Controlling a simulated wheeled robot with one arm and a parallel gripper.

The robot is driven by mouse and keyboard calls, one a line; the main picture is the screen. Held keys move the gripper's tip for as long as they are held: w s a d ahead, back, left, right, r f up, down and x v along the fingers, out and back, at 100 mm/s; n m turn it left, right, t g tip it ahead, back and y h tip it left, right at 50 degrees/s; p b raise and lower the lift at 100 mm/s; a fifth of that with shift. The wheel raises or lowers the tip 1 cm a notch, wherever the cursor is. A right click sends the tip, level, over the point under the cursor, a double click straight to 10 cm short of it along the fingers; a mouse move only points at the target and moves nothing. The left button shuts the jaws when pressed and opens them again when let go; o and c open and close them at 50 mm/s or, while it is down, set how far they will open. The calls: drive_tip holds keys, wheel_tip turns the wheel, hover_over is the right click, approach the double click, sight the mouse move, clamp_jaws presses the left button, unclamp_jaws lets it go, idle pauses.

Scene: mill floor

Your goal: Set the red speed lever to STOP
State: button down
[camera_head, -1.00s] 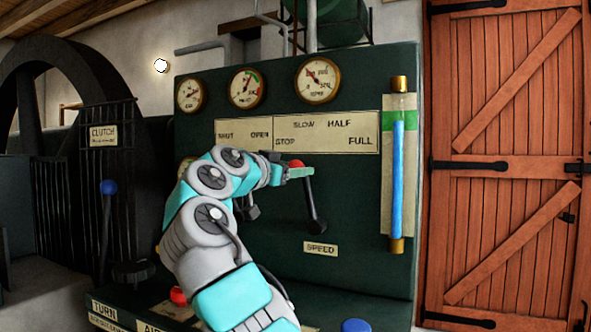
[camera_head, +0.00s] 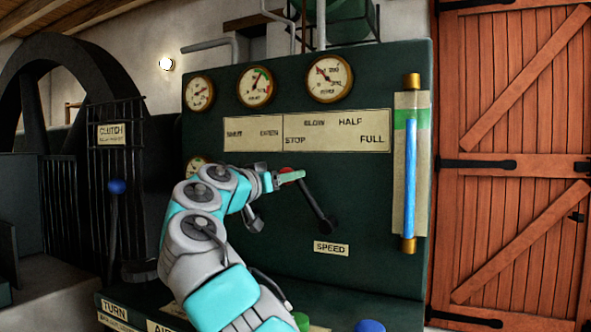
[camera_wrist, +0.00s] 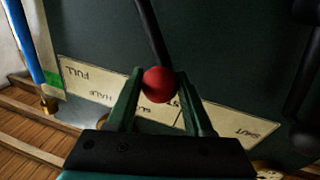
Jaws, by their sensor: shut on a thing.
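The red speed lever has a black shaft (camera_head: 318,207) and a red ball knob (camera_wrist: 159,84). In the head view the shaft leans up and left from its pivot above the SPEED label (camera_head: 331,248). The knob is mostly hidden there behind my gripper (camera_head: 290,177). In the wrist view my gripper (camera_wrist: 160,92) is shut on the knob, with one finger on each side. The scale plate (camera_head: 338,132) above reads STOP at its left, then SLOW, HALF and FULL. The knob is below and near the STOP word.
Another dark lever (camera_head: 252,220) stands just left, close to my arm, under the SHUT–OPEN plate (camera_head: 252,133). A blue gauge tube (camera_head: 410,180) is at the panel's right. A blue-knobbed clutch lever (camera_head: 116,187) is at far left. Coloured knobs line the panel's lower ledge.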

drive_tip(key=shift+w+a+f+n, duration=0.15)
drive_tip(key=shift+a+f+n, duration=0.25)
drive_tip(key=shift+c, duration=1.6)
unclamp_jaws()
drive_tip(key=b+v, duration=0.1)
drive_tip(key=v, duration=0.6)
drive_tip(key=shift+s+a+b, duration=0.3)
drive_tip(key=shift+s+b, duration=0.05)
drive_tip(key=shift+f, duration=0.1)
